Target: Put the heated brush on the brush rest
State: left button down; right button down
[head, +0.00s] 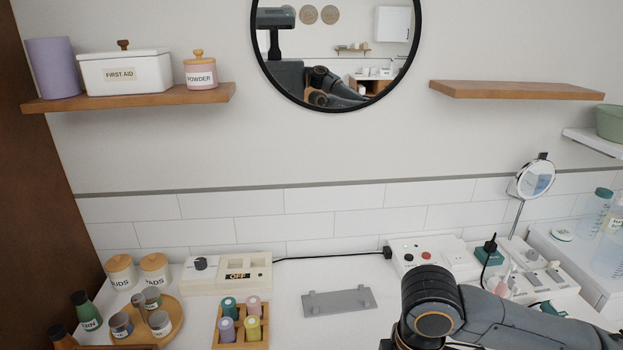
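A low grey plate with small raised ends, which looks like the brush rest (339,301), lies empty on the white counter left of my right arm. I cannot make out the heated brush for certain. A pale pink object (503,284) shows partly behind my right arm, too small and covered to identify. My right arm comes in from the right, and its dark joint hangs over the counter's front. Its gripper fingers are below the picture or hidden. My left gripper does not show.
A white box with an OFF display (237,276) is cabled to a box with a red button (426,255). A wooden tray of coloured bottles (242,337), a round wooden tray (175,313) and jars stand left. A round mirror (530,181) stands right. Counter around the grey plate is clear.

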aim_at(349, 300)
jog(key=i+l+u, duration=0.1)
jog(key=l+u, duration=0.35)
jog(key=i+l+u, duration=0.1)
jog(key=l+u, duration=0.35)
jog(key=j, duration=0.1)
